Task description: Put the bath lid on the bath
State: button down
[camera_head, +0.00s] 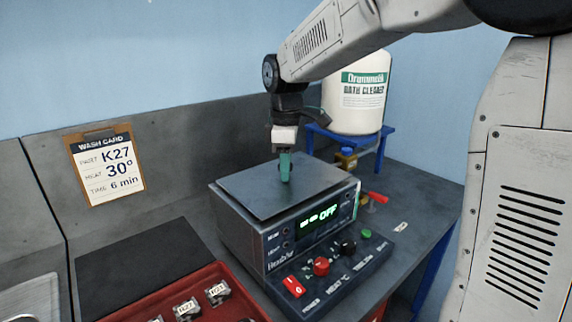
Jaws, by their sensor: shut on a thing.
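The bath (232,228) is a dark box on the bench, with a green display reading OFF and a control panel in front. The bath lid (250,187), a flat dark grey plate, lies over the bath's top, nearly lined up with it. I cannot tell whether it rests fully on the rim or is held just above it. My gripper (285,172) points straight down at the lid's middle and is shut on it. The grip point is small, and the lid's handle is mostly hidden between the green fingers.
A white bath cleaner container (360,100) stands on a blue stand (383,138) behind right. A red tap handle (378,198) sticks out at the bath's right. A red tray (245,300) with labelled pieces lies front left, beside a dark mat (140,262). A wash card (106,168) hangs behind.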

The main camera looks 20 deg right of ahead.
jog(key=shift+f, duration=0.4)
jog(key=shift+c, duration=2.4)
grip_release()
jog(key=shift+r, duration=3.5)
